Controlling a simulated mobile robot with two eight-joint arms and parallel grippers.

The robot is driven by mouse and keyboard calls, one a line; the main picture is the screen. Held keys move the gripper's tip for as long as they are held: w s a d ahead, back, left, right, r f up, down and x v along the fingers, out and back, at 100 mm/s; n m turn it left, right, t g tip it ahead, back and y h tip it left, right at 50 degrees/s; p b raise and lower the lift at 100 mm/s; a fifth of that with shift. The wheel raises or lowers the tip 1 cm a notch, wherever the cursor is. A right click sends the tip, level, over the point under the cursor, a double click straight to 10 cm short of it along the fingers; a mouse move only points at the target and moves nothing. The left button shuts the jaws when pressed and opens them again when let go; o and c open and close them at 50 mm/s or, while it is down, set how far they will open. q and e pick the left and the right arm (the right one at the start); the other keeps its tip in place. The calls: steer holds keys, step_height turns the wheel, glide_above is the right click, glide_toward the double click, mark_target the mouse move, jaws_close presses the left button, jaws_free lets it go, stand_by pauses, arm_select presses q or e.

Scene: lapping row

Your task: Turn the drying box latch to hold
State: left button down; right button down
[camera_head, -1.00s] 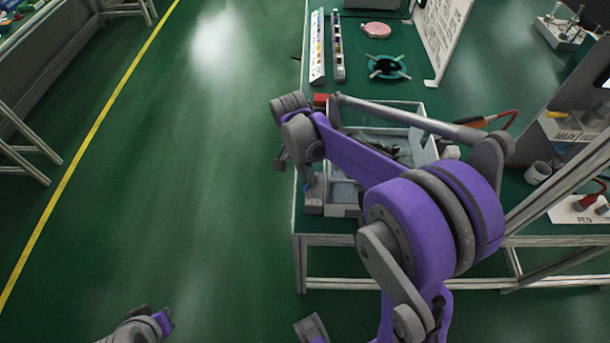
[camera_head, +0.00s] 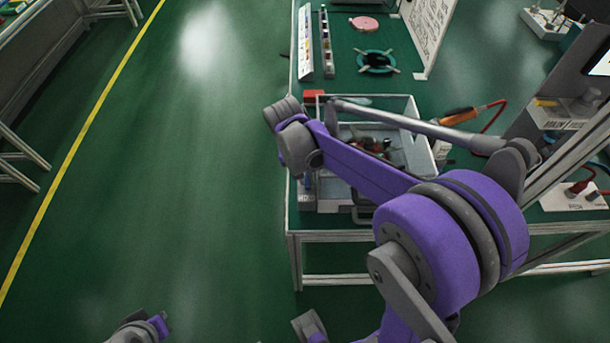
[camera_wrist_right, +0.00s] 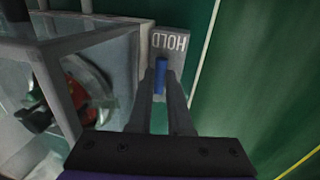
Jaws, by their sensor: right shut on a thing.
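The drying box (camera_head: 408,105) is a pale-framed, clear-sided box at the table's near left corner. It also shows in the right wrist view (camera_wrist_right: 62,72), with red and dark things inside. A grey plate (camera_wrist_right: 172,42) marked HOLD is on its side. The blue latch handle (camera_wrist_right: 160,72) stands out just beside the word HOLD. My right gripper (camera_wrist_right: 161,90) is shut on this handle, its fingers hiding part of it. In the head view my right wrist hangs over the box's left side and its fingers are largely hidden.
A teal ring-shaped stand (camera_head: 376,61), a pink disc (camera_head: 365,23) and a red block (camera_head: 314,96) are on the table behind the box. An orange-handled tool (camera_head: 460,116) is at its right. Green floor (camera_head: 200,200) lies open to the left.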

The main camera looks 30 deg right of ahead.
stand_by(0.3)
steer(key=c, duration=0.8)
jaws_free()
steer(key=shift+c, duration=0.2)
